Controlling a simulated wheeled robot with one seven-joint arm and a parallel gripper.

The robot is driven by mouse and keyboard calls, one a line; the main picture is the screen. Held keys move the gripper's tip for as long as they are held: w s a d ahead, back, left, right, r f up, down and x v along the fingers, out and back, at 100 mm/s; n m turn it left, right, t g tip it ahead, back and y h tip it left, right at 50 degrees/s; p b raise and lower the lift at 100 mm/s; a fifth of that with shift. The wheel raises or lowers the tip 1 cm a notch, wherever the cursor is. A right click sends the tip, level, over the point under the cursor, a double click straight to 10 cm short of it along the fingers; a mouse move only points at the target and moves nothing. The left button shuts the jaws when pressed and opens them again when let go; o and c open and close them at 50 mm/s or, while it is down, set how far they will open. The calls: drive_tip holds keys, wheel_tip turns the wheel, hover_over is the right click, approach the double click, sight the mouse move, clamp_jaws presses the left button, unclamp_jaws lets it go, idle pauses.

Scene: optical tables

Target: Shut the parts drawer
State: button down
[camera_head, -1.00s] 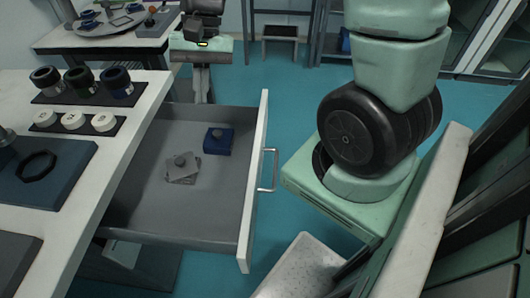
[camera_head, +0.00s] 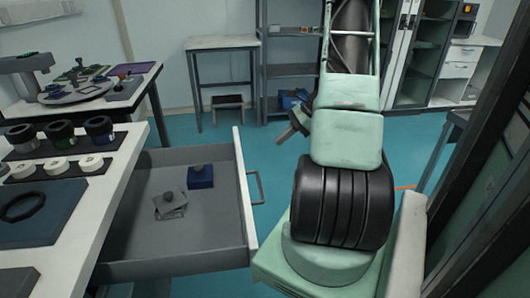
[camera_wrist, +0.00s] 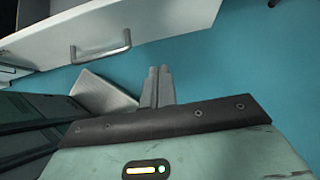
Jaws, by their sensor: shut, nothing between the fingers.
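The parts drawer (camera_head: 243,205) is pulled well out from the white-topped table. Its front panel and bar handle (camera_head: 257,187) face right. Inside are a blue block (camera_head: 201,178) and a grey plate piece (camera_head: 171,203), each with a knob. In the wrist view the drawer front (camera_wrist: 160,20) and handle (camera_wrist: 102,48) are at the upper left. My gripper (camera_wrist: 160,72) is shut and empty, apart from the handle, with floor beyond its tips.
The white table (camera_head: 112,185) on the left carries black-ringed parts, white rings and a dark mat. Another table (camera_head: 140,85) stands behind it. A grey bench (camera_head: 222,43) and shelf are at the back. Blue floor (camera_head: 190,128) is open behind the drawer.

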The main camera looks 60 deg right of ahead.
drive_tip(key=w+a+f, duration=0.6)
drive_tip(key=w, duration=0.2)
drive_tip(key=shift+a+f, duration=0.2)
drive_tip(key=shift+a, duration=0.2)
drive_tip(key=shift+w, duration=0.1)
drive_tip(key=b, duration=0.2)
hover_over(156, 183)
idle(0.6)
